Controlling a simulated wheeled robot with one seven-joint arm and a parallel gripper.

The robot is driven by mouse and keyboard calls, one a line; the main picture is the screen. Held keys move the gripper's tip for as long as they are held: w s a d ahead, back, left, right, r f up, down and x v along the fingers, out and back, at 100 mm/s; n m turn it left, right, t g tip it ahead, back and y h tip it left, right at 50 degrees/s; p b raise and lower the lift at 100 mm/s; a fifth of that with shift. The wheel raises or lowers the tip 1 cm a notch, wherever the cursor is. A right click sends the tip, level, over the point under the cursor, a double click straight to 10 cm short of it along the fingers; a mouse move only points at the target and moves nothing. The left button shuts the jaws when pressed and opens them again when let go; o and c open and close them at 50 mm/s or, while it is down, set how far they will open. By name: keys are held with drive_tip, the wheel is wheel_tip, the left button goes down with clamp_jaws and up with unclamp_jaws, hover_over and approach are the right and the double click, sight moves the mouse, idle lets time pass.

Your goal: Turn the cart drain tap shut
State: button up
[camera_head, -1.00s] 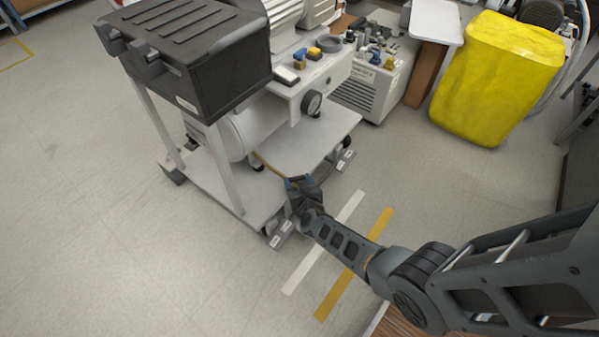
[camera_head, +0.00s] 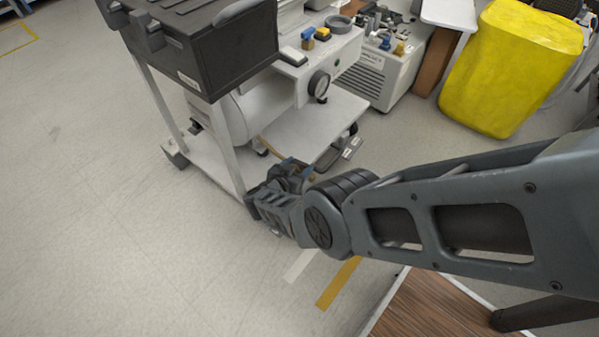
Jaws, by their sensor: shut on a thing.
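The white cart (camera_head: 318,128) stands left of centre, with a white tank (camera_head: 228,122) above its lower shelf. A thin brass-coloured drain pipe (camera_head: 264,147) runs from under the tank toward the shelf's near edge. My gripper (camera_head: 292,169) is at that near edge, at the end of the pipe, with small blue parts showing at its tip. It is shut on the drain tap there. The tap's body and handle are mostly hidden by my gripper and wrist, so the handle's angle cannot be told.
A black case (camera_head: 205,45) sits on top of the cart. A pressure gauge (camera_head: 319,84) faces forward above the shelf. A yellow bin (camera_head: 512,70) and a white compressor unit (camera_head: 378,75) stand behind. White and yellow floor stripes (camera_head: 338,284) lie in front; open floor is at left.

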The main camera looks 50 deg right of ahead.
drive_tip(key=shift+w+m+g+b, duration=0.3)
drive_tip(key=shift+m+g+b, duration=0.7)
drive_tip(key=shift+g+b, duration=0.2)
drive_tip(key=shift+r, duration=0.1)
drive_tip(key=o, duration=1.1)
drive_tip(key=shift+c, duration=0.2)
drive_tip(key=p+v, duration=0.2)
drive_tip(key=v, duration=0.5)
drive_tip(key=shift+a+p, duration=0.4)
drive_tip(key=shift+a, duration=0.05)
drive_tip(key=shift+r, duration=0.1)
